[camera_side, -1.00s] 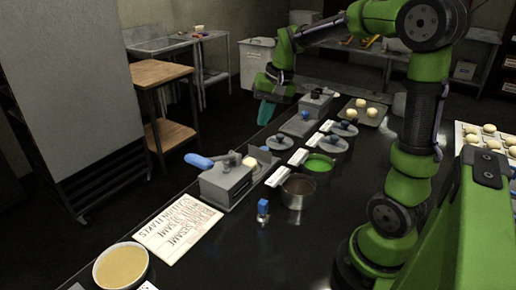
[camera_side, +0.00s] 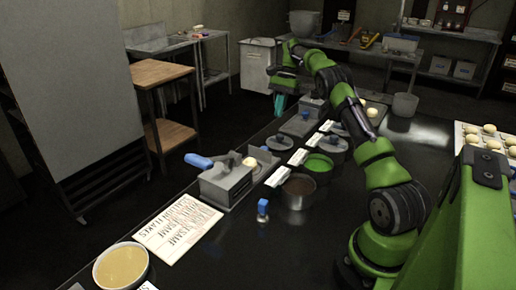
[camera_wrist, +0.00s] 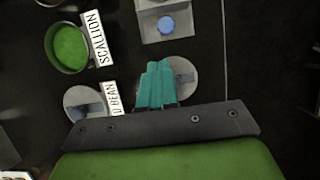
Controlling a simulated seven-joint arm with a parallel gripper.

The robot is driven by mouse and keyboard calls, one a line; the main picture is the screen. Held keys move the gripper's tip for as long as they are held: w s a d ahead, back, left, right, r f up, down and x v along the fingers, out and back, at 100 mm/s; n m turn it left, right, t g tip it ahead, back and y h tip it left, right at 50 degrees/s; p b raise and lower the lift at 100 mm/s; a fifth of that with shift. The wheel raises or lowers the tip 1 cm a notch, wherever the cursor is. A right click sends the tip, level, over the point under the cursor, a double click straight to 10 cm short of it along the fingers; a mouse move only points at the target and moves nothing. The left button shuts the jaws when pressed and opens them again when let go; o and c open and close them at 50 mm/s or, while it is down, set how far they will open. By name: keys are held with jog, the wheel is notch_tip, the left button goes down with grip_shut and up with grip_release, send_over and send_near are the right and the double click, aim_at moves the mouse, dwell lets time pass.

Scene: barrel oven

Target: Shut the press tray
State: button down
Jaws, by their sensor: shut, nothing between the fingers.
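The press (camera_side: 226,184) is a grey metal box with a blue handle (camera_side: 199,160) on its left end, standing near the left edge of the black counter. Its grey tray (camera_side: 267,158) sticks out from the far side, with a pale dough ball (camera_side: 250,162) at the press end. My gripper (camera_side: 279,104) has teal fingers and is beyond the press, at the far left edge of the counter, well apart from the tray. In the wrist view the teal fingers (camera_wrist: 156,84) are together and empty, above lids. The press is not recognisable there.
A pot of green filling (camera_side: 318,166), a dark pot (camera_side: 298,190) and several lids with labels stand right of the press. A grey box with a blue knob (camera_wrist: 167,24) shows in the wrist view. A yellow bowl (camera_side: 121,266) is at the near left.

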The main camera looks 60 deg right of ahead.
send_near(264, 156)
jog(key=d+f, duration=0.1)
jog(key=f, duration=0.1)
jog(key=d+f, duration=0.2)
jog(key=shift+w+d, duration=0.15)
jog(key=shift+w, duration=0.05)
jog(key=a, duration=0.3)
jog(key=shift+f, duration=0.3)
jog(key=shift+a, duration=0.65)
jog(key=shift+a, duration=0.1)
jog(key=a, duration=0.8)
jog(key=shift+a, duration=0.15)
